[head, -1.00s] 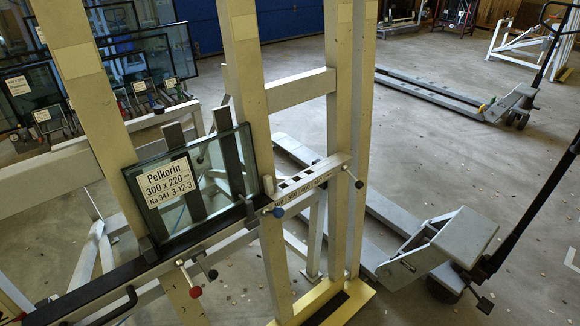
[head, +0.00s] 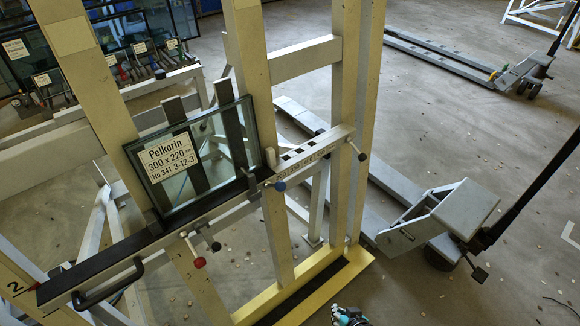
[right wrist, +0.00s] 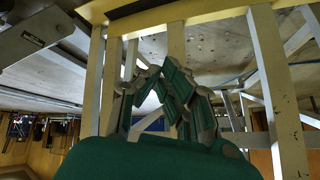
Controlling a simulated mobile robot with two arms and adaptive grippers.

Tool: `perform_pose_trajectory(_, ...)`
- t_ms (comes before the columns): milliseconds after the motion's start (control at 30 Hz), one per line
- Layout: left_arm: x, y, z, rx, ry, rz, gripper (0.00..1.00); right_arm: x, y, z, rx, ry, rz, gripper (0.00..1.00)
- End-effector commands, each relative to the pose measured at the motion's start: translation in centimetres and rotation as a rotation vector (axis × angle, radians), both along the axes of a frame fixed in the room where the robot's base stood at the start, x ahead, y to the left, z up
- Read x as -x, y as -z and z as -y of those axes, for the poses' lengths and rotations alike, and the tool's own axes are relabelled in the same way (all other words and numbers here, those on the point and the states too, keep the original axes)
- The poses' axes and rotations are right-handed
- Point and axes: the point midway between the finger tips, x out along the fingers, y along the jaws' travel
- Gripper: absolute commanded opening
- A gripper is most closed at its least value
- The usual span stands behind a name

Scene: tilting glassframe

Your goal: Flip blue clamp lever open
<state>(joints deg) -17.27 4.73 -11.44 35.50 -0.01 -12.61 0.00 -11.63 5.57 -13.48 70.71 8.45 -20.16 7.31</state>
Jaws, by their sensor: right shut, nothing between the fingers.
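The blue knob of the clamp lever (head: 280,186) shows in the head view at the front of the frame's crossbar, just right of the glass pane. The glass pane (head: 215,135), with a white Pelkorin label, leans on the tilting frame. My right gripper (head: 348,316) just enters at the bottom edge of the head view, well below the blue knob and apart from it. In the right wrist view its green fingers (right wrist: 168,88) are shut and empty, with cream frame bars beyond. I cannot make out the blue knob there. My left gripper is out of view.
A red-knobbed lever (head: 199,262) hangs from the crossbar left of the blue one. Cream uprights (head: 262,90) and a yellow base plate (head: 335,290) stand close by. A pallet truck (head: 440,220) is at the right. Floor at lower right is mostly open.

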Motion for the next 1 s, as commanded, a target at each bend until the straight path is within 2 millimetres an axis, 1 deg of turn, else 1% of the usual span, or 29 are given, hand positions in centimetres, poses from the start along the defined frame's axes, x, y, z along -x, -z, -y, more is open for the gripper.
perform_pose_trajectory(33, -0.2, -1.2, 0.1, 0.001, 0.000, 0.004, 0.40, -4.2, -6.1, -1.4, -0.056, 0.011, 0.098, 0.00)
perform_pose_trajectory(67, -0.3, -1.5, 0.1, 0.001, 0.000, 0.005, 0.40, -6.2, -9.2, -2.2, -0.091, 0.018, 0.147, 0.00)
perform_pose_trajectory(100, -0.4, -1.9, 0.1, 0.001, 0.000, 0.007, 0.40, -8.5, -13.5, -3.2, -0.139, 0.024, 0.212, 0.00)
perform_pose_trajectory(167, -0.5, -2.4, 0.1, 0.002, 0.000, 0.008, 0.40, -11.1, -19.8, -4.5, -0.208, 0.027, 0.302, 0.00)
perform_pose_trajectory(200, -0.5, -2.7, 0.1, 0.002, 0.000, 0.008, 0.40, -12.3, -23.7, -5.3, -0.251, 0.025, 0.355, 0.00)
perform_pose_trajectory(267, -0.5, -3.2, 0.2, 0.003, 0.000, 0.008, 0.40, -13.5, -29.3, -6.3, -0.312, 0.018, 0.428, 0.00)
perform_pose_trajectory(300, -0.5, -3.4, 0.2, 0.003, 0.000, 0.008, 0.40, -13.9, -32.5, -6.9, -0.347, 0.011, 0.468, 0.00)
perform_pose_trajectory(400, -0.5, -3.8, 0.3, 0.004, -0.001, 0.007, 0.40, -14.2, -38.7, -7.9, -0.417, -0.007, 0.547, 0.00)
perform_pose_trajectory(500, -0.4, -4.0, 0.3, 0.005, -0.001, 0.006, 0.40, -14.1, -42.4, -8.5, -0.461, -0.019, 0.592, 0.00)
perform_pose_trajectory(600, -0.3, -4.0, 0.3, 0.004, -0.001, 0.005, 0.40, -14.0, -43.8, -8.7, -0.479, -0.024, 0.610, 0.00)
perform_pose_trajectory(900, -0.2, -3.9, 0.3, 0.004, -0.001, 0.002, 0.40, -14.0, -43.9, -8.7, -0.480, -0.025, 0.612, 0.00)
perform_pose_trajectory(1000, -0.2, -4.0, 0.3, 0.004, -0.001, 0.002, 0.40, -14.4, -43.9, -8.8, -0.480, -0.025, 0.613, 0.00)
